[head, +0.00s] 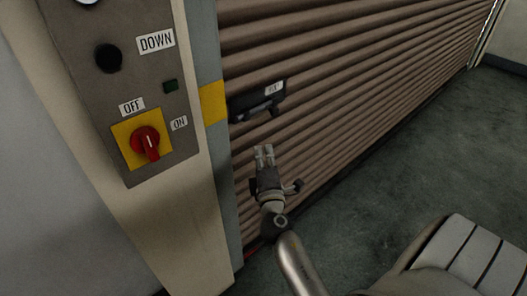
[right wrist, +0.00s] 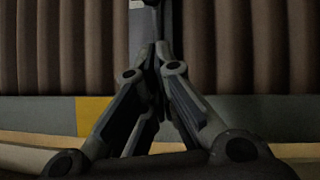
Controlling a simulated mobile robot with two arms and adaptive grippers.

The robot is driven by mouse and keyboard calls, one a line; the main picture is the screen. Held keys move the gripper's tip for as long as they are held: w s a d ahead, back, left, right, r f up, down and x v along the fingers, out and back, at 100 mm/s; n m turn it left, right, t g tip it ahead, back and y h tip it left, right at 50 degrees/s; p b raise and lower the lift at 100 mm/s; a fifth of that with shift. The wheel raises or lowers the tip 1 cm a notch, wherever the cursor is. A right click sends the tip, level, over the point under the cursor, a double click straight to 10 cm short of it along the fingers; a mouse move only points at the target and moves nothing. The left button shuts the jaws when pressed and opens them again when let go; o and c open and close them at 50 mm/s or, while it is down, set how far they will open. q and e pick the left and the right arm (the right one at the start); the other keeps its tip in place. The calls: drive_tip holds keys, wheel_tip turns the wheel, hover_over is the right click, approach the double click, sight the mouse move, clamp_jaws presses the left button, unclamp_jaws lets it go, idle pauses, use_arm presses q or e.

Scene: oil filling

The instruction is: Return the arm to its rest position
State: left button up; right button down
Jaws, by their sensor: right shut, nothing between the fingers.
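My right gripper (head: 264,152) is in the middle of the head view, in front of the brown ribbed shutter (head: 390,60). Its fingers point up the picture, below a dark handle (head: 258,101) on the shutter. The fingers are shut and empty, and they look apart from the handle. In the right wrist view the right gripper (right wrist: 155,50) shows with its fingertips together in front of the shutter ribs (right wrist: 240,50). My left gripper is not in view.
A control panel (head: 82,55) stands at the left, with a red rotary switch (head: 147,143) on a yellow plate and a black button (head: 108,58) by the DOWN label. A grey post edge (head: 207,60) separates it from the shutter. The dark floor (head: 400,165) at the right is clear.

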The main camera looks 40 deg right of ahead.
idle(0.3)
drive_tip(key=s+a+f+m+g+y, duration=0.1)
drive_tip(key=a+f+g+y, duration=0.15)
drive_tip(key=f, duration=0.95)
drive_tip(key=s+a+f+m+g+y, duration=0.1)
drive_tip(key=a+f+y, duration=0.25)
drive_tip(key=f, duration=0.75)
drive_tip(key=s+a+f+m+g+y, duration=0.1)
drive_tip(key=s+a+f+g, duration=0.15)
drive_tip(key=s+f, duration=0.4)
drive_tip(key=s+a+f+m+g+y, duration=0.1)
drive_tip(key=s+a+f+g, duration=0.15)
drive_tip(key=f, duration=0.65)
drive_tip(key=s+f+m+g, duration=0.2)
drive_tip(key=s+f, duration=0.4)
drive_tip(key=s, duration=0.5)
drive_tip(key=s+a+f+m+g+y, duration=0.1)
drive_tip(key=s+f, duration=0.5)
drive_tip(key=s, duration=0.6)
drive_tip(key=s+a+f+m+g, duration=0.1)
drive_tip(key=s+f+m+g, duration=0.3)
drive_tip(key=s, duration=0.7)
wheel_tip(320, 180, down, 2)
drive_tip(key=shift+s+a+y+p, duration=0.25)
drive_tip(key=shift+s+y+p, duration=0.05)
drive_tip(key=shift+p, duration=0.1)
